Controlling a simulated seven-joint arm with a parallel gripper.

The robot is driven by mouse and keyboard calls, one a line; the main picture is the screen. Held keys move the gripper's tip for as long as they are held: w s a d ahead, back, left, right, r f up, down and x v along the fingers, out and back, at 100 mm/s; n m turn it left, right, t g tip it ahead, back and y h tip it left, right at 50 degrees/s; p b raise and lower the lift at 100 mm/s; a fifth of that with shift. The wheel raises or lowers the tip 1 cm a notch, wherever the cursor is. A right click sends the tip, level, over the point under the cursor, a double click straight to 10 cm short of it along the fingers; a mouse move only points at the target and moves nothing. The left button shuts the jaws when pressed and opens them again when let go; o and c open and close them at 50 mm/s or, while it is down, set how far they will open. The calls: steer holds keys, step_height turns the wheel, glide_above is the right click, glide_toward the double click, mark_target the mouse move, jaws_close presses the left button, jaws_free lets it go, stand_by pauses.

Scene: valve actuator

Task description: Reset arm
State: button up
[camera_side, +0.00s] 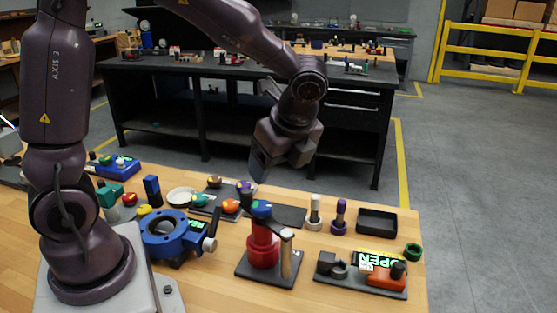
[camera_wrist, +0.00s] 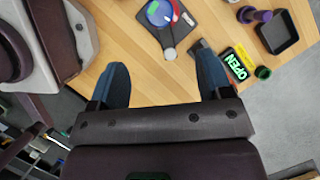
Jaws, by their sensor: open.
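My gripper (camera_side: 270,170) hangs above the far edge of the wooden table, clear of everything. In the wrist view, its two blue fingers (camera_wrist: 162,78) are wide apart with only bare tabletop between them. A valve actuator with a red body (camera_side: 263,245) stands on a dark plate below the gripper. It has a blue top and a lever with a pale, upright handle (camera_side: 286,250) at its right. In the wrist view, the actuator (camera_wrist: 160,13) is at the top edge, partly cut off, ahead of the fingers. No object is held.
A blue flanged valve (camera_side: 168,232) stands left of the actuator. A green OPEN sign (camera_side: 380,257) is at the right, with an orange part (camera_side: 386,279) and a green ring (camera_side: 413,251) near it. A black tray (camera_side: 377,222) and two upright pegs stand behind. The air around my gripper is free.

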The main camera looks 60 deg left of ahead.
steer(key=shift+d+r, duration=0.15)
steer(key=shift+r, duration=0.15)
steer(key=s+r+n+t+h, duration=0.4)
steer(key=s+r+n+t, duration=0.2)
steer(key=s+n, duration=0.6)
steer(key=shift+s+a+r+n+h, duration=0.3)
steer(key=shift+r+n, duration=0.8)
steer(key=shift+n, duration=1)
steer(key=shift+w, duration=0.1)
